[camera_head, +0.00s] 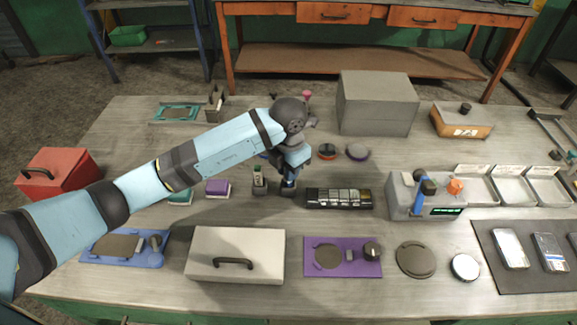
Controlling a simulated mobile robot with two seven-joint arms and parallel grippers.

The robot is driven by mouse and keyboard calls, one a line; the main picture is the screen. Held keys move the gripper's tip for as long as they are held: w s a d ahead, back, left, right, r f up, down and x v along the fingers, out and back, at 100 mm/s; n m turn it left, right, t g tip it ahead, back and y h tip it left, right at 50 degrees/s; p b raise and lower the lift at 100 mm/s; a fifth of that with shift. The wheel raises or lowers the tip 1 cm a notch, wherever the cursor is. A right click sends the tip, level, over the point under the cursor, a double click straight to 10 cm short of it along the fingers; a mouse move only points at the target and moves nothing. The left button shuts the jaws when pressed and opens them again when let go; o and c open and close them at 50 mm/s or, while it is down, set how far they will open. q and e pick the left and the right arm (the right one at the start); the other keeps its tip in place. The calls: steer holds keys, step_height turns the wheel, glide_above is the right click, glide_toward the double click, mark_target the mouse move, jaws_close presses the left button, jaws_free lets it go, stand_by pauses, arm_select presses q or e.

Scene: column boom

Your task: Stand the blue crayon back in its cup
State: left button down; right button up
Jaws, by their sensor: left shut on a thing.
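My left gripper (290,174) points down near the middle of the table, shut on the blue crayon (289,182). Only a small blue part of the crayon shows below the fingers; the rest is hidden by the gripper. A small dark cup (288,190) stands directly under the gripper. The crayon's lower end is at or in the cup's mouth; I cannot tell how deep it is. My right gripper is not in view.
A similar small dark holder (259,187) stands close to the left. A black tray of small parts (339,198) lies close to the right. A beige box with a handle (236,255) and a purple mat (342,257) lie in front. A grey box (378,104) stands behind.

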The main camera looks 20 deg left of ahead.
arm_select(q)
steer(key=shift+f, duration=0.4)
steer(key=c, duration=1)
jaws_free()
step_height(320, 180, up, 14)
steer(key=shift+f, duration=0.1)
